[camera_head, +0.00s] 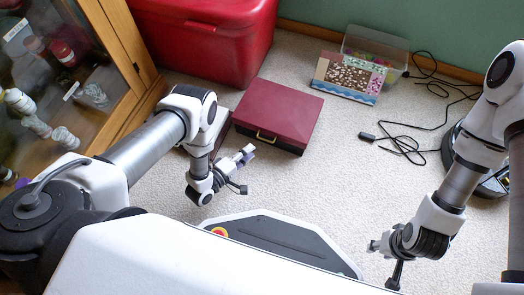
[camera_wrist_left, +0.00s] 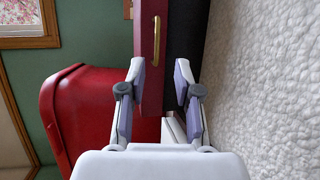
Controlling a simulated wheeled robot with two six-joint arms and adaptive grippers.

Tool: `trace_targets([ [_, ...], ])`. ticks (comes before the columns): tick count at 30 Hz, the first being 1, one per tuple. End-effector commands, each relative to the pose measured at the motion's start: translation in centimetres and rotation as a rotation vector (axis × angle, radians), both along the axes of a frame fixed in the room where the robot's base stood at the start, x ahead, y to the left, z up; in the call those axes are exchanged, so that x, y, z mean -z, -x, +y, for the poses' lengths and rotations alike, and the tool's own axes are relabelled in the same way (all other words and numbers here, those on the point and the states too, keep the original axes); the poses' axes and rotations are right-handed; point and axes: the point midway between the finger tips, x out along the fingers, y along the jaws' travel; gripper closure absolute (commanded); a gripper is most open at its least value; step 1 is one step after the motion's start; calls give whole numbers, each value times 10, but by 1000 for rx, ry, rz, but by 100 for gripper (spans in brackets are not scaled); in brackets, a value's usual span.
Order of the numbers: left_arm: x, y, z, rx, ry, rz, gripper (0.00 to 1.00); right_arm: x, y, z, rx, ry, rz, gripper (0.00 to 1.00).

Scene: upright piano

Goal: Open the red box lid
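The red box has a flat dark-red lid (camera_head: 280,105) that lies shut over a dark body (camera_wrist_left: 187,35). A brass handle (camera_head: 265,138) is on its front edge, and the handle shows upright in the left wrist view (camera_wrist_left: 156,42). My left gripper (camera_head: 245,170) is in front of the box, a little below the handle in the head view. In the left wrist view its two fingers (camera_wrist_left: 160,85) are apart, with the lid edge seen between and beyond them; I see no grip on it. My right gripper (camera_head: 394,274) hangs far right of the box, its fingers unclear.
A large red tub (camera_head: 215,45) stands behind the box, also in the left wrist view (camera_wrist_left: 90,110). A glass-fronted cabinet (camera_head: 65,75) is at left. A patterned box (camera_head: 348,80) and a clear bin (camera_head: 378,48) stand at the back. Black cables (camera_head: 405,145) lie right on the carpet.

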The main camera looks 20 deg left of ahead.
Motion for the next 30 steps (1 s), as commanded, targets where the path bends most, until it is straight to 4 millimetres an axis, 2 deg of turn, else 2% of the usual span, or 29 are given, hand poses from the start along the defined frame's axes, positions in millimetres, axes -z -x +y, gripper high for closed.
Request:
trace_targets([
  [12,14,-62,-28,0,0,-3,67,34,-2,-1,7,1,-5,60],
  [21,12,-67,-31,-1,-1,0,67,33,-2,-1,8,1,-6,60],
  [24,12,-67,-31,-1,-1,0,100,33,-2,-1,8,1,-6,60],
  [30,12,-67,-31,-1,-2,0,100,33,-2,-1,8,1,-6,60],
])
